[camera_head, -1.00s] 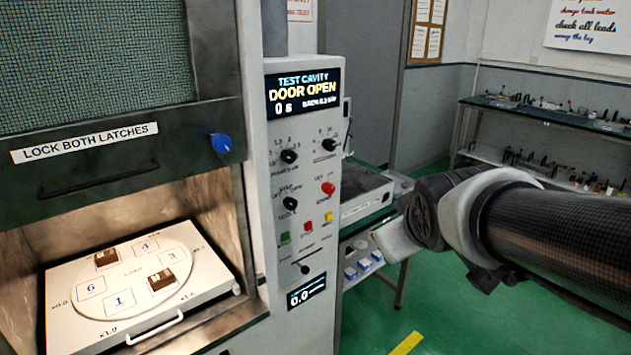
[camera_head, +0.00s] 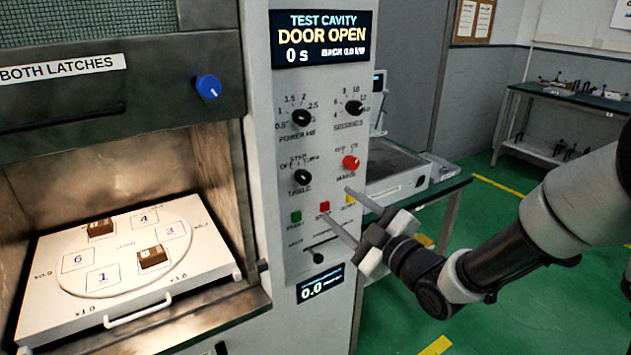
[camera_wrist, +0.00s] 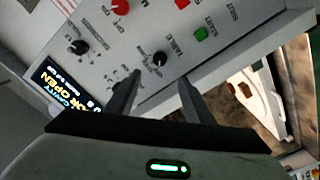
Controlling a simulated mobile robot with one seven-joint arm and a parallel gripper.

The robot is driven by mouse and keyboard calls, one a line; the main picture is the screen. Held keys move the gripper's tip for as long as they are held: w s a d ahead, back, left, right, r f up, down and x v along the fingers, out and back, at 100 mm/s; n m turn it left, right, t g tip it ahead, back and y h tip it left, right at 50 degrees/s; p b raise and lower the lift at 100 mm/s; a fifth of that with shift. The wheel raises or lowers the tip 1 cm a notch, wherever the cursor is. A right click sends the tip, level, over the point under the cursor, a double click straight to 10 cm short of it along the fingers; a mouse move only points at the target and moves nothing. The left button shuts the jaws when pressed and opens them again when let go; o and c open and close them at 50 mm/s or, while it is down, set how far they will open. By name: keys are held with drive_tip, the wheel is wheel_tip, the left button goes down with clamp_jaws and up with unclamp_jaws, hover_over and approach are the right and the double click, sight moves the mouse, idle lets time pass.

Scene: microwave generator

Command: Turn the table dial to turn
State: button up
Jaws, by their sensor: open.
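The table dial (camera_head: 303,177) is a black knob on the control panel, labelled TABLE, with OFF and other small markings around it. Its exact setting is too small to read. My gripper (camera_head: 339,203) is open and empty, to the right of and a little below the dial in the head view, fingers pointing at the panel. In the wrist view the table dial (camera_wrist: 160,59) shows just beyond and between the two open fingertips (camera_wrist: 160,76), with no contact visible. The white turntable (camera_head: 130,262) in the open cavity carries two brown blocks.
The power knob (camera_head: 302,118) and seconds knob (camera_head: 353,107) sit above the dial. A red knob (camera_head: 351,162), green button (camera_head: 296,217), red button (camera_head: 324,206) and slider (camera_head: 319,257) are nearby. The display (camera_head: 320,38) reads DOOR OPEN. A bench (camera_head: 420,195) stands behind.

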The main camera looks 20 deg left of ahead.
sight(306, 179)
drive_tip(key=x, duration=1.5)
drive_tip(key=shift+w, duration=0.15)
drive_tip(key=shift+c, duration=0.2)
drive_tip(key=c, duration=1)
